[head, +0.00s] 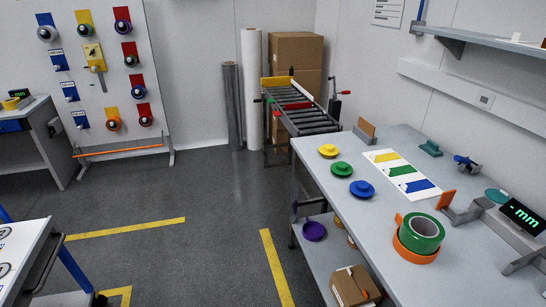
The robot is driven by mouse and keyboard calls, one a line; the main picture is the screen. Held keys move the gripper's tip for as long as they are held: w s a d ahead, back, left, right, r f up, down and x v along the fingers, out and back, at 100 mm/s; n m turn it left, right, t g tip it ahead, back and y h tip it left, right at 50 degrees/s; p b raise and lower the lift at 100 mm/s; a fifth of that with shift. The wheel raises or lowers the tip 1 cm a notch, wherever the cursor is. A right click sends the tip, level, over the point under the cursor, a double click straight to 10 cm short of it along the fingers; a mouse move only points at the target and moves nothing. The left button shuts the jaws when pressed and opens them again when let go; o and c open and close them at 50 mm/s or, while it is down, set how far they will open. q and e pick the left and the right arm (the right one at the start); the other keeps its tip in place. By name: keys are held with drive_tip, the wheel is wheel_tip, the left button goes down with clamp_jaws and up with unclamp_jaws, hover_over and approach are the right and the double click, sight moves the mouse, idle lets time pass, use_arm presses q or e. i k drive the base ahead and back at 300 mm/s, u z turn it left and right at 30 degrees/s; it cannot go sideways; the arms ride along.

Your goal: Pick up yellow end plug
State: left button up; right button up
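The yellow end plug (328,150) lies on the grey workbench (379,219) near its far left edge. It is a round, stepped disc. A green plug (342,169) and a blue plug (361,189) of like shape lie in a row nearer to me. A white sheet (379,153) with yellow, green and blue fields lies to the right of the plugs. Neither of my grippers shows in the head view.
Green and orange tape rolls (419,236) sit on the bench's near part. A measuring device with a lit display (523,216) stands at right. A purple round part (314,231) and a cardboard box (354,287) are on the lower shelf. Grey floor (190,262) is open at left.

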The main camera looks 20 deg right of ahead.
sight(329, 149)
drive_tip(key=u, duration=0.45)
drive_tip(key=i, duration=2.5)
drive_tip(key=z, duration=1)
drive_tip(key=i, duration=0.75)
drive_tip(key=z, duration=0.85)
